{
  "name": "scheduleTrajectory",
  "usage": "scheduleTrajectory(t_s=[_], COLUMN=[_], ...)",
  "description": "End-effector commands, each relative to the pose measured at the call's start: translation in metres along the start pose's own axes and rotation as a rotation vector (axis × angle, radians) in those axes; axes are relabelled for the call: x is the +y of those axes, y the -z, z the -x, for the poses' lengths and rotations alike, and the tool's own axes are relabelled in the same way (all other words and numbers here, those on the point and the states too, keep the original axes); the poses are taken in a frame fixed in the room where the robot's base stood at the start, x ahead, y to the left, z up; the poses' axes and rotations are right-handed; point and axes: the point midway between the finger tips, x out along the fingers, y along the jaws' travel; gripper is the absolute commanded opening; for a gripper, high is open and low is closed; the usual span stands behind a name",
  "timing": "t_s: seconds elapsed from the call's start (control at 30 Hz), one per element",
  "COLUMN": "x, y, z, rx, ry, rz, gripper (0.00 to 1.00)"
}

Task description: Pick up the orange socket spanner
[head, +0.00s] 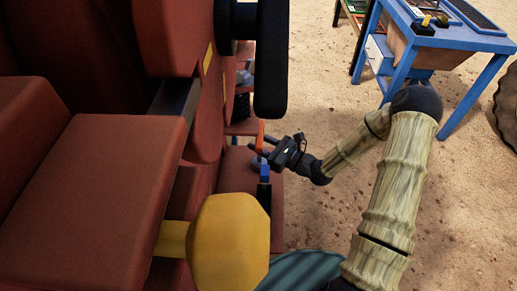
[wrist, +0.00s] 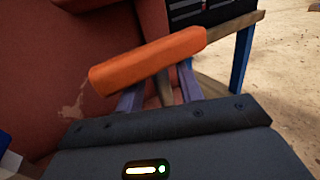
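The orange socket spanner (wrist: 150,58) shows in the wrist view as a thick orange bar lying slantwise across the ends of my fingers. A dull brown-grey piece (wrist: 164,88) shows below the bar between the fingers; I cannot tell whether it is the spanner's shaft. My gripper (wrist: 160,88) has its two fingers apart, with gaps beside that piece. The bar hides the fingertips, so contact is unclear. In the head view the spanner (head: 260,137) is a small upright orange strip at the tips of my gripper (head: 266,150), beside the red machine.
The red crusher body (head: 110,180) fills the left, with a yellow knob (head: 230,243) and a dark wheel (head: 271,60) near my arm. A small blue object (head: 264,172) is just below the gripper. A blue table (head: 450,40) stands at upper right. Sandy ground between is open.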

Motion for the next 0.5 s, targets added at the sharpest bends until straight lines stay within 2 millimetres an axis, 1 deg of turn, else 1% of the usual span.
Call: scheduleTrajectory(t_s=[0.03,0.1,0.5], x=[-0.0004,-0.0012,0.0011], y=[0.0006,0.0003,0.0], z=[-0.004,-0.0058,-0.0076], rx=[0.0,0.001,0.001], ry=[0.001,0.003,-0.002], rz=[0.0,0.0,-0.001], gripper=[0.37,0.37,0.37])
